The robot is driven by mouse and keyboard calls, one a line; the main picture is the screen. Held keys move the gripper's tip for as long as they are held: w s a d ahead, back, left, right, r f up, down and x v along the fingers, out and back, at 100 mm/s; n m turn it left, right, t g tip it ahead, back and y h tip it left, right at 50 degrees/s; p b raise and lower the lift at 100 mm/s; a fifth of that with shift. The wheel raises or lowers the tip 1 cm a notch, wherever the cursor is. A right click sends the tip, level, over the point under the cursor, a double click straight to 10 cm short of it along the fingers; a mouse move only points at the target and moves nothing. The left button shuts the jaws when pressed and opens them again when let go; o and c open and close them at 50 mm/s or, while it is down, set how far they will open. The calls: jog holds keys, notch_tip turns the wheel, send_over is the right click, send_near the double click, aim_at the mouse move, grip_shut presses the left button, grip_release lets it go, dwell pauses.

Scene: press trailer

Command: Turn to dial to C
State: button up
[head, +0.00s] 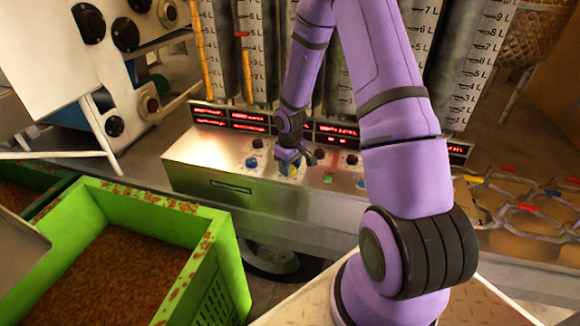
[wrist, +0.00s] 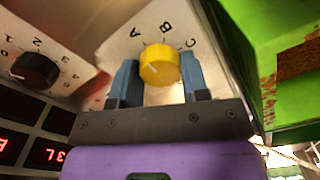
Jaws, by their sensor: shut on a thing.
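The yellow dial (wrist: 160,66) sits on a pale metal panel with the letters A, B and C printed in an arc beyond it in the wrist view. A short light mark shows on the dial's face, toward its lower left in the picture; I cannot tell for sure which letter it matches. My gripper (wrist: 160,78) has its blue fingers on either side of the dial and is shut on it. In the head view my gripper (head: 291,163) reaches down to the control panel (head: 205,163) and mostly hides the dial.
A black numbered knob (wrist: 35,70) and red displays (wrist: 48,152) are beside the dial in the wrist view. A blue knob (head: 252,162) is left of my gripper. A green crate (head: 215,255) stands in front of the panel. Measuring cylinders (head: 260,50) rise behind.

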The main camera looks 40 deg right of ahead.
jog(key=m, duration=0.3)
jog(key=shift+m, duration=0.3)
jog(key=m, duration=0.4)
jog(key=shift+m, duration=0.3)
jog(key=m, duration=0.4)
jog(key=shift+m, duration=2.4)
jog(key=o, duration=0.9)
jog(key=shift+r, duration=0.15)
